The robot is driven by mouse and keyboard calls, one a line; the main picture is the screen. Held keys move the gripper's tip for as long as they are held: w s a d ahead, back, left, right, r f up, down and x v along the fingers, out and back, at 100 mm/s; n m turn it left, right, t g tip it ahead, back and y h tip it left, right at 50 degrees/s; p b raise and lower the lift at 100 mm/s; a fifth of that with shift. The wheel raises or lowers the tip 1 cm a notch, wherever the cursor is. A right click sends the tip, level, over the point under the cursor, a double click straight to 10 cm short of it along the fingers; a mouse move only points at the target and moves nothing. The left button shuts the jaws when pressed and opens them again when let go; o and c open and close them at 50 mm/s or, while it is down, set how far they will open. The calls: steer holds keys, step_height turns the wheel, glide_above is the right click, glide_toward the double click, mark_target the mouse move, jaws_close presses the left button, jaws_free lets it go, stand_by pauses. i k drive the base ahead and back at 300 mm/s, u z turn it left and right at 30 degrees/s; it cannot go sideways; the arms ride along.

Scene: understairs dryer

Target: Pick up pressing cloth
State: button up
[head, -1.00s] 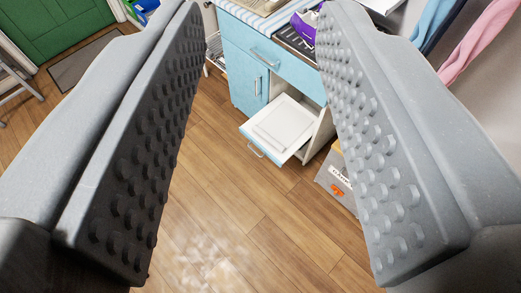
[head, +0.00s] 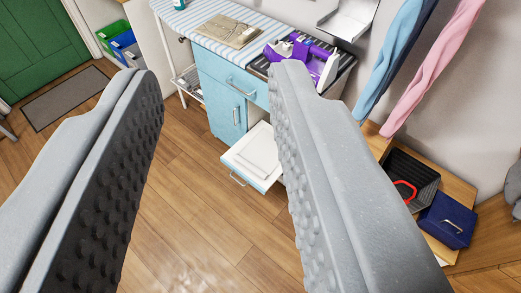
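A flat tan, cloth-like piece (head: 228,31) lies on the blue-and-white striped top (head: 196,18) of the light blue cabinet, at the top of the view. It may be the pressing cloth, but I cannot tell for sure at this distance. My gripper (head: 214,78) is open, with its two grey studded fingers wide apart and nothing between them. The fingers stand well short of the cabinet, with wooden floor showing between them. The right finger hides part of the cabinet's right side.
A white drawer (head: 257,152) is pulled out low on the cabinet. A purple-and-white iron (head: 305,58) stands on a dark rack right of the tan piece. Blue and pink garments (head: 432,65) hang at right, above a black tray (head: 412,180) and navy box (head: 447,220). Floor ahead is clear.

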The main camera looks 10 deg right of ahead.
mark_target(259, 155)
steer(key=z, duration=2.1)
steer(key=i, duration=1.75)
steer(key=u, duration=2.75)
